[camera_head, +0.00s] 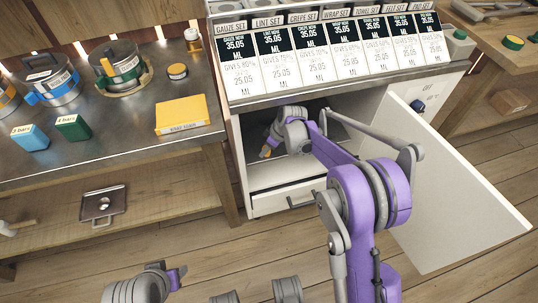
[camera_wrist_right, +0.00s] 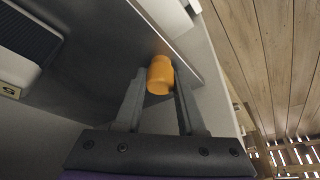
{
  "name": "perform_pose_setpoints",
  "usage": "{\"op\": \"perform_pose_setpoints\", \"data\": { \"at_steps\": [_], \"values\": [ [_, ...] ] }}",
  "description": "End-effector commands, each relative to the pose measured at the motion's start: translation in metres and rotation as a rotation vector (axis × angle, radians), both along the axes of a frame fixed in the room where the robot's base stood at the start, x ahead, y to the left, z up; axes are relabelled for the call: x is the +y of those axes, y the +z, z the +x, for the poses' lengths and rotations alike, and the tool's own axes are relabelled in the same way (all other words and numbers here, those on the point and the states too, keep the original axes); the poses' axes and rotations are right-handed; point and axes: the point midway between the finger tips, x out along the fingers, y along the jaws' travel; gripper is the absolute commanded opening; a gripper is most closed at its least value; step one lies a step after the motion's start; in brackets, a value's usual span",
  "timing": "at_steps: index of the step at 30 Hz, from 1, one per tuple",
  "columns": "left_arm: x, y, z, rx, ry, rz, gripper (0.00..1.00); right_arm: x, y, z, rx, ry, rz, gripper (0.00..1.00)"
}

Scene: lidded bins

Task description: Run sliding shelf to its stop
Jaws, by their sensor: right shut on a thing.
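The sliding shelf (camera_head: 287,172) is a dark grey panel inside the open white cabinet, low in its opening. In the right wrist view the shelf (camera_wrist_right: 105,68) spreads behind the fingers, with an orange knob (camera_wrist_right: 160,76) at its edge. My right arm reaches into the cabinet. My right gripper (camera_wrist_right: 160,88) is shut on the orange knob, with one finger on each side of it. In the head view the gripper is mostly hidden by my own wrist, and a small orange patch of the knob (camera_head: 266,152) shows beside it. My left gripper's fingers are not in view.
The white cabinet door (camera_head: 440,185) stands wide open to the right of my arm. A drawer (camera_head: 285,198) with a dark handle is below the shelf. Price cards (camera_head: 335,55) line the cabinet top. A metal bench (camera_head: 110,150) with pots and boxes stands left.

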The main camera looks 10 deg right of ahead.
Motion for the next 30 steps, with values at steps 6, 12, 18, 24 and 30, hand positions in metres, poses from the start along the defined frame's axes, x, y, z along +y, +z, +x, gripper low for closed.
{"op": "perform_pose_setpoints", "data": {
  "at_steps": [6, 12, 18, 24, 30],
  "values": [
    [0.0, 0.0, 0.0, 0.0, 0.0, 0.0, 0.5, 0.0, 0.0, -0.001, 0.001, 0.0, -0.001, 0.0],
    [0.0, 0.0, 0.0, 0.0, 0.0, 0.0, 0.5, 0.0, 0.0, -0.001, 0.001, 0.0, -0.001, 0.69],
    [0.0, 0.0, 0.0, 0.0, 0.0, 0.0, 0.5, 0.0, 0.0, -0.001, 0.001, 0.0, -0.001, 0.69],
    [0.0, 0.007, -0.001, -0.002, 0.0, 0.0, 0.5, -0.004, 0.012, -0.004, 0.0, -0.001, 0.0, 0.69],
    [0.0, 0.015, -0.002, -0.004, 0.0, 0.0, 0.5, -0.034, 0.013, -0.031, 0.0, -0.004, -0.001, 0.69]
  ]
}}
